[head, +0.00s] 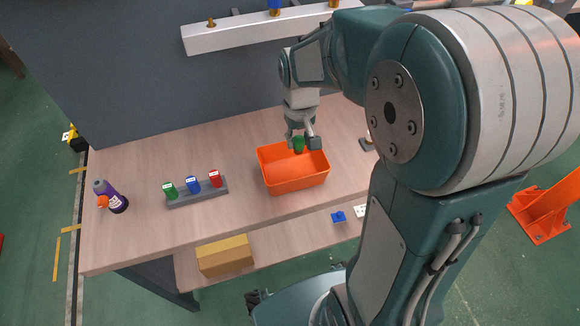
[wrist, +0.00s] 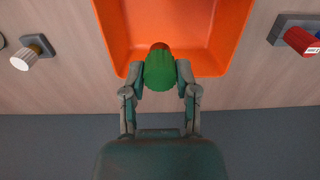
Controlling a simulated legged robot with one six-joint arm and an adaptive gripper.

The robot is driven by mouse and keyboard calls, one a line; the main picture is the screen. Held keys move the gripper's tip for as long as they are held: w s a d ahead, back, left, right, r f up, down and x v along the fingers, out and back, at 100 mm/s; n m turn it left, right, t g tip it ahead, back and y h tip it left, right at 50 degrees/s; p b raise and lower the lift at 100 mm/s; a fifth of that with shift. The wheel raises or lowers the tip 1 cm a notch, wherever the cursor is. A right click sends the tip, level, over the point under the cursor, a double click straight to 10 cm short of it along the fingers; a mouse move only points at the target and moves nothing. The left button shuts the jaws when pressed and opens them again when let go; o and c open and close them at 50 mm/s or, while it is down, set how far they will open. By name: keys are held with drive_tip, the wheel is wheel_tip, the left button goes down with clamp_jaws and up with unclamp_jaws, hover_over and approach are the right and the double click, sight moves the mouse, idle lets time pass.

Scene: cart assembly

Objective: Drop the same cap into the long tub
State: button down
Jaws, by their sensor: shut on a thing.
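My gripper (head: 300,140) is shut on a green cap (head: 299,149) above the far side of the orange tub (head: 295,185). In the wrist view the green cap (wrist: 159,72) sits between the two fingers, with a reddish spot at its far end. It overlaps the near rim of the orange tub (wrist: 205,62) in that view. The visible part of the tub floor looks empty. The exact height of the cap over the tub is hard to tell.
A grey rack (head: 198,196) with green, blue and red pieces stands left of the tub. A purple bottle (head: 115,202) is at the table's left end. A white-and-brass piece (wrist: 26,57) lies beside the tub. A yellow box (head: 225,256) sits on the lower shelf.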

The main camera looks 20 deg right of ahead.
drive_tip(key=shift+d+f, duration=0.15)
drive_tip(key=shift+f, duration=0.8)
drive_tip(key=shift+d+f, duration=0.15)
drive_tip(key=shift+f, duration=0.8)
drive_tip(key=shift+a, duration=0.15)
drive_tip(key=shift+c, duration=1.5)
unclamp_jaws()
wheel_tip(320, 180, up, 12)
drive_tip(key=shift+f, duration=0.1)
